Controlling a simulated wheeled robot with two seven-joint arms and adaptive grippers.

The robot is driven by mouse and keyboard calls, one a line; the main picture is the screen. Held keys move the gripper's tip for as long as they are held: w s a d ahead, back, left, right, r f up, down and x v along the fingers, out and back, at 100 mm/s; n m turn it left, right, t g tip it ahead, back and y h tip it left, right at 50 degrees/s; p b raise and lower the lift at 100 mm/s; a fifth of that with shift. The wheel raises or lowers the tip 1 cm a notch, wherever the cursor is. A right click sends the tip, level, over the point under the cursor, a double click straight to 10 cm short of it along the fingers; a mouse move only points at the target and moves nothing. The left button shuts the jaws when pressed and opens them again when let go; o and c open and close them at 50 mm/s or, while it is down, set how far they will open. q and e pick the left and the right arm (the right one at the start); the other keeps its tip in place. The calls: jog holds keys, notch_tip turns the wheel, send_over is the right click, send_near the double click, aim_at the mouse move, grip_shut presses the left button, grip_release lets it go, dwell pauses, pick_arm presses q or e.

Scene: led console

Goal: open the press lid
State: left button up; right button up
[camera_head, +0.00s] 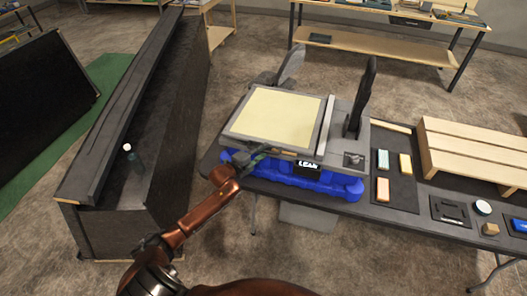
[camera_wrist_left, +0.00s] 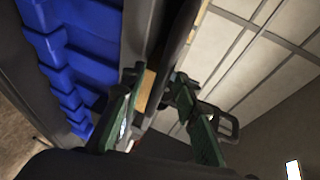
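The press (camera_head: 312,128) stands on a blue base (camera_head: 290,174) on the dark table. It has a flat cream panel in a grey frame, lying level; I take this panel as the lid (camera_head: 275,117). My left gripper (camera_head: 262,156) is at the front edge of the panel, near its middle. In the left wrist view the two green-and-black fingers (camera_wrist_left: 160,95) stand apart, with a dark edge and a small tan piece (camera_wrist_left: 146,90) seen between and beyond them. I cannot tell whether they touch the edge. My right gripper is not in view.
Dark upright parts (camera_head: 361,95) rise at the press's right and back. Small coloured blocks (camera_head: 382,188) lie right of the press, beside a slatted wooden rack (camera_head: 470,150). A long dark bench (camera_head: 150,130) with a bottle (camera_head: 131,155) stands at left.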

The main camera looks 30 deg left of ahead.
pick_arm(q)
jog(key=shift+w, duration=0.2)
jog(key=shift+c, duration=0.2)
grip_shut()
jog(key=shift+f, duration=0.1)
dwell(0.3)
